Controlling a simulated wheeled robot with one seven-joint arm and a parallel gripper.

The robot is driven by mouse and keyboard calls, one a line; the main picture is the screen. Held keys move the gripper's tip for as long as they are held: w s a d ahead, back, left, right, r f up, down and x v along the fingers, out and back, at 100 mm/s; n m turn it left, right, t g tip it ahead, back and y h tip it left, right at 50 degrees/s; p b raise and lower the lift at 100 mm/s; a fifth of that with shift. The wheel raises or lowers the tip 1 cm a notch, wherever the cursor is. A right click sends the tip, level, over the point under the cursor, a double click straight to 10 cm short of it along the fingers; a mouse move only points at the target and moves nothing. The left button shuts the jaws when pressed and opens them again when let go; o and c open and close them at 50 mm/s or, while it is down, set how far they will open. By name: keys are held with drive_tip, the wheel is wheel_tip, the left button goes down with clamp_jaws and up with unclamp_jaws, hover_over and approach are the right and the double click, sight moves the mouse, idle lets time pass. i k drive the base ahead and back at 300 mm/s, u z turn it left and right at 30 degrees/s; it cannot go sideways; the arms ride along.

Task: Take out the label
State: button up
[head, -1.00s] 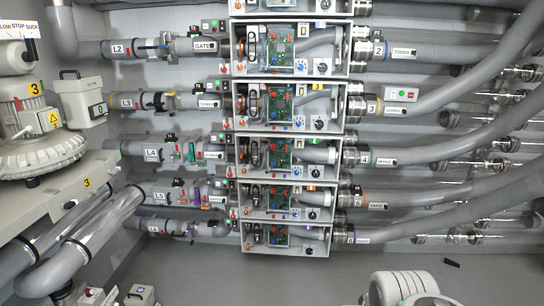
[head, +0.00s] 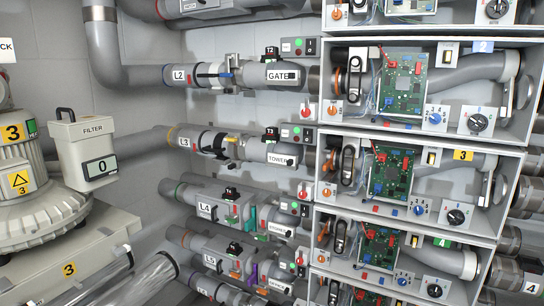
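Several labels show in the head view. A white label reading GATE (head: 283,76) sits on the grey tube of line L2, and one reading TOWER (head: 280,160) sits on the tube of line L3. Tags reading L2 (head: 179,76) and L3 (head: 184,142) mark the left ends of these tubes, with L4 (head: 207,211) and L5 (head: 209,263) lower. Smaller labels on the lower tubes are hard to read. I cannot tell which label the task means. My gripper is not in view.
Open-fronted boxes with green circuit boards (head: 403,90), knobs and switches are stacked at the right. A filter unit (head: 84,150) showing 0 and a blower (head: 30,205) marked 3 stand at the left. Clear tubes (head: 150,280) lie at the lower left.

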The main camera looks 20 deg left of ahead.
sight(290, 161)
drive_tip(key=u, duration=0.45)
drive_tip(key=i, duration=1)
drive_tip(key=u, duration=0.8)
